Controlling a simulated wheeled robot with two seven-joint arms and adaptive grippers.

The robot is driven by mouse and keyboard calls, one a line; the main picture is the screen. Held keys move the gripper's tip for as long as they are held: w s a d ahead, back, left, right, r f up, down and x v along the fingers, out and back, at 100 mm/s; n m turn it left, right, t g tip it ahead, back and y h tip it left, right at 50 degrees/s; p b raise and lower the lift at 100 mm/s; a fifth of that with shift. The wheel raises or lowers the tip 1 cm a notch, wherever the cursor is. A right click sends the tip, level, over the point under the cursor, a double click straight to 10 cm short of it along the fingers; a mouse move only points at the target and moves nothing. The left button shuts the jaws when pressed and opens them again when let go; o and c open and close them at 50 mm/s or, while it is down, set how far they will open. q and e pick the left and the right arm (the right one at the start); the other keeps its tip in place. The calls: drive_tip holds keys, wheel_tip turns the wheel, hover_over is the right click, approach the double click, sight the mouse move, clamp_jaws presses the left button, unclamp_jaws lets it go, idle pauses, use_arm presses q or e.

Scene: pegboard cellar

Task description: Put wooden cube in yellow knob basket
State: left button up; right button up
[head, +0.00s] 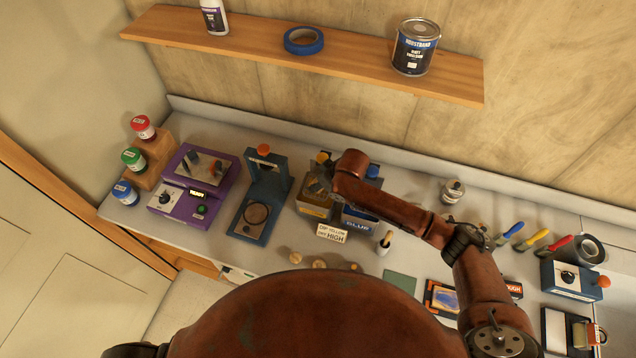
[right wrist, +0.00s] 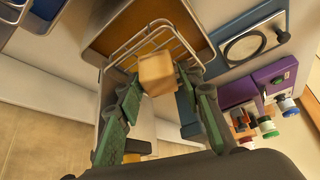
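The wooden cube (right wrist: 157,73) is a small light-brown block in the right wrist view. My right gripper (right wrist: 159,80) has its green fingertips against two opposite sides of it. The cube is over the wire basket (right wrist: 150,38) of a tank with an amber-brown inside; whether it touches the wires I cannot tell. In the head view my right arm reaches over the yellow-knob unit (head: 312,208), whose yellow knob (head: 321,157) shows behind. The arm hides the cube and most of the basket there. My left gripper is in neither view.
The blue-knob unit (head: 361,219) stands right beside the yellow one. A sign (head: 331,233) with "YELLOW" and "HIGH" stands in front. A blue stand with an orange knob (head: 263,150) and a purple device (head: 186,205) are to the left. A shelf (head: 340,55) runs above.

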drive_tip(key=b+v, duration=0.1)
drive_tip(key=v, duration=1.1)
